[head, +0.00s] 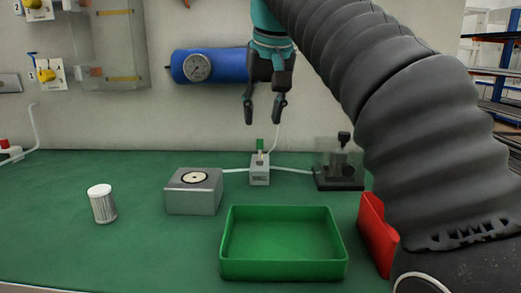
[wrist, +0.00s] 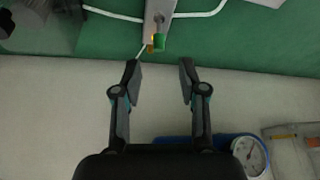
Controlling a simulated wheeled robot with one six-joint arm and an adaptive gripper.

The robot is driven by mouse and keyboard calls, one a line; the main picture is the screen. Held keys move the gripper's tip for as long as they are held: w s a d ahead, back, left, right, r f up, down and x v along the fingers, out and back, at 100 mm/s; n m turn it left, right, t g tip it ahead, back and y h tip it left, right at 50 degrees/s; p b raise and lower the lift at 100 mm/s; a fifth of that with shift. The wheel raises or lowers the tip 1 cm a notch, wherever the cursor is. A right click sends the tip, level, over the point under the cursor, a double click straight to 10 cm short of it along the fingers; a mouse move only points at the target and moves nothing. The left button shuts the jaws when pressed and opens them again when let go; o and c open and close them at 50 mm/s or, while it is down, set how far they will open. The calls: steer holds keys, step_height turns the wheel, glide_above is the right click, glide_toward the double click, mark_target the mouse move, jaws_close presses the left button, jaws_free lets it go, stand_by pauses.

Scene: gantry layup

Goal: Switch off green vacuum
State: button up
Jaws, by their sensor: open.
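A small grey switch box (head: 260,170) stands on the green bench and has a green-tipped toggle lever (head: 260,145) on top. White lines run from the box to both sides. In the wrist view the box (wrist: 158,18) is at the top middle, with the green tip (wrist: 159,41) and a small orange glow beside it. My gripper (head: 264,118) is open and empty above the box, fingers pointing down. In the wrist view my gripper (wrist: 160,68) has its fingers apart, with the green tip a little beyond the fingertips and not touched.
A grey block with a round disc (head: 193,190) stands left of the box, and a clear-cased device (head: 338,170) right. A green tray (head: 283,270) is in front, beside a red panel (head: 377,233). A white filter (head: 102,204) stands left. A blue tank (head: 222,66) with gauge hangs behind.

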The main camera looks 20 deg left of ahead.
mark_target(259, 142)
steer(key=b+x, duration=0.2)
steer(key=x, duration=0.6)
jaws_close()
